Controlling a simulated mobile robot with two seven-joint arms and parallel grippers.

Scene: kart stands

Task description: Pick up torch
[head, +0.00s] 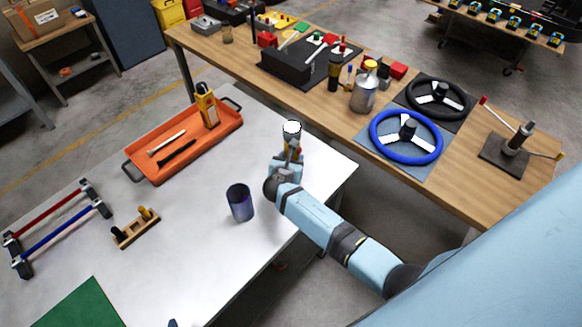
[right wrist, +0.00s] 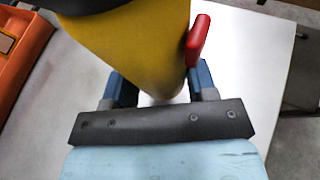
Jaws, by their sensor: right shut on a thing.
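The torch (right wrist: 130,45) has a yellow body, a black end and a red switch on its side. It fills the upper middle of the right wrist view. In the head view its pale round end (head: 292,127) shows above my right gripper (head: 289,153), near the right edge of the white table. My right gripper is shut on the yellow body, with one dark blue finger on each side. The gripper and wrist hide most of the torch in the head view, so I cannot tell its clearance from the table. My left gripper is not recognisable in either view.
A dark blue cup (head: 240,203) stands on the white table (head: 200,235) close to my right forearm. An orange tray (head: 187,150) with tools lies behind it, left. A wooden holder (head: 135,232) and a red-and-blue rack (head: 52,225) stand left. A wooden bench (head: 480,190) carries steering wheels.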

